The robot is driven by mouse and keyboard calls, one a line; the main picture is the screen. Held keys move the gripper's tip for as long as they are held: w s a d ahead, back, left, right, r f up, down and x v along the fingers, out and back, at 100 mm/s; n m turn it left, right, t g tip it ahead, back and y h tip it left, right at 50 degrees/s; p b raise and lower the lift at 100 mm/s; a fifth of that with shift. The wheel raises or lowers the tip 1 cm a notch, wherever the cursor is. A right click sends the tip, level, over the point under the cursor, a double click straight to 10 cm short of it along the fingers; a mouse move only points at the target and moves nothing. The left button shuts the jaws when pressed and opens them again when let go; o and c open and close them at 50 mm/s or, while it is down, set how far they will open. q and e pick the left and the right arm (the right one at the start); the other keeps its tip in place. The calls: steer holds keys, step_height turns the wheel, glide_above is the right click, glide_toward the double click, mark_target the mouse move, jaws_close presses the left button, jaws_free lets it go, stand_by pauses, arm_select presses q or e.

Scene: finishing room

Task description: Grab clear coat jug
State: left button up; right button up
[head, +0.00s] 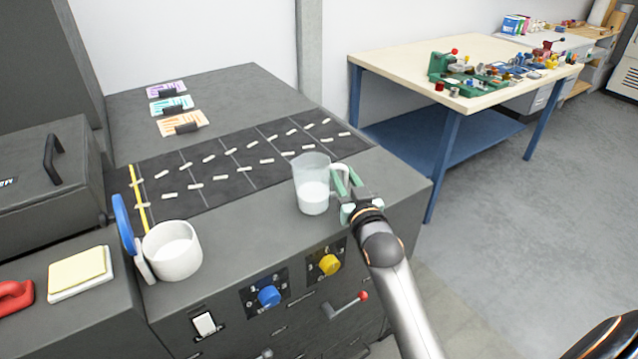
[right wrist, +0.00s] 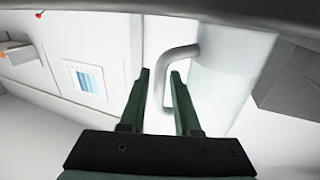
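The clear coat jug (head: 312,195) is a translucent jug with whitish liquid in its lower part. It stands upright on the dark machine top near its front edge, with its handle (head: 341,175) to the right. My right gripper (head: 349,183) is at the handle. In the right wrist view, the jug (right wrist: 225,85) is at the right, and its bent handle (right wrist: 168,62) shows between the two green fingers of my right gripper (right wrist: 161,78). The fingers are apart, with gaps beside the handle. My left gripper is out of view.
A white cup (head: 172,250) stands left of the jug, beside a blue round thing (head: 123,222). A black mat (head: 235,165) with rows of small pale pieces lies behind. A cluttered workbench (head: 400,60) stands at the back right. Knobs and a red-tipped lever (head: 347,306) stick out in front.

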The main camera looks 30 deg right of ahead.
steer(key=shift+x, duration=1.15)
steer(key=shift+c, duration=0.3)
jaws_close()
